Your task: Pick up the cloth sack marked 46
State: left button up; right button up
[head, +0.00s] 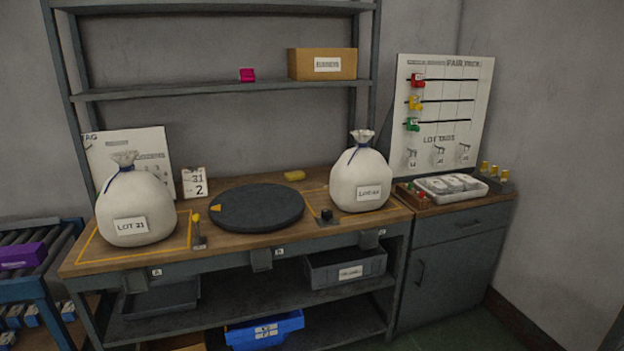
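Two white cloth sacks, tied at the neck with dark cord, stand upright on the wooden workbench (220,242). The right sack (361,176) stands behind a short post with a dark top; its label (369,193) starts with LOT, and its small number may be 46 but is not sharp. The left sack (136,208) has a label that reads LOT 31 or LOT 21. Neither of my grippers is in view, and nothing touches the sacks.
A dark round turntable (257,208) lies between the sacks. A short post with a yellow knob (197,230) stands by the left sack. A shelf with a cardboard box (322,64) hangs above. A pegboard (441,115) and white tray (450,187) are at right.

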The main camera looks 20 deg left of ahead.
aim_at(360, 181)
jog(key=u, duration=0.8)
jog(key=i+l+u, duration=0.8)
jog(key=l, duration=0.3)
jog(key=i+j, duration=0.05)
jog(key=i, duration=0.05)
